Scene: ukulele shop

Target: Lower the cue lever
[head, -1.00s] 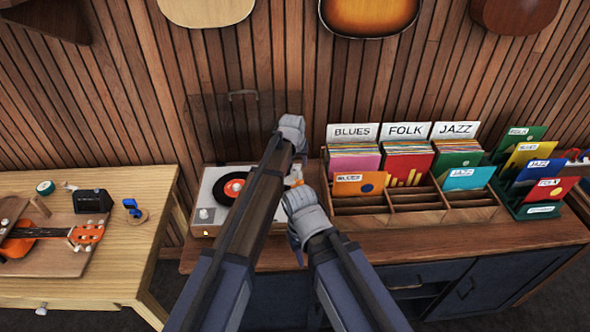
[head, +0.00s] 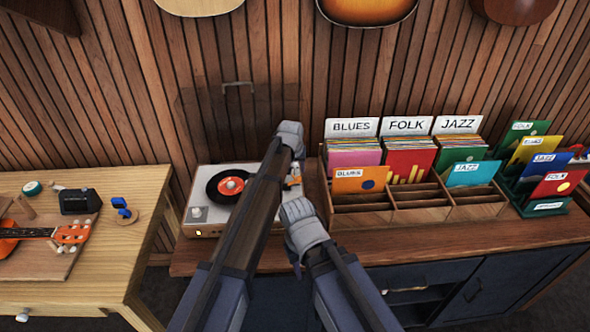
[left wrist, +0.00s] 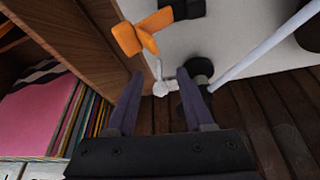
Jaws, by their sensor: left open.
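The turntable (head: 205,212) sits at the left end of the dark counter, with a black record with an orange-red label (head: 231,185) on it. My left gripper (head: 287,150) is above its right side; its fingers are hidden in the head view. In the left wrist view, my left gripper (left wrist: 159,82) is open, its fingers on either side of a thin pale stick with a round knob, seemingly the cue lever (left wrist: 159,72). I cannot tell whether they touch. The white tonearm (left wrist: 268,42) and a black round base (left wrist: 199,70) are beside it. My right gripper (head: 303,228) is in front of the turntable, its jaws hidden.
An orange piece (left wrist: 140,33) lies close beyond the lever. A wooden record crate (head: 420,213) stands close to the right of the turntable. A pale workbench (head: 130,210) with a ukulele is at left. The slatted wall is behind.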

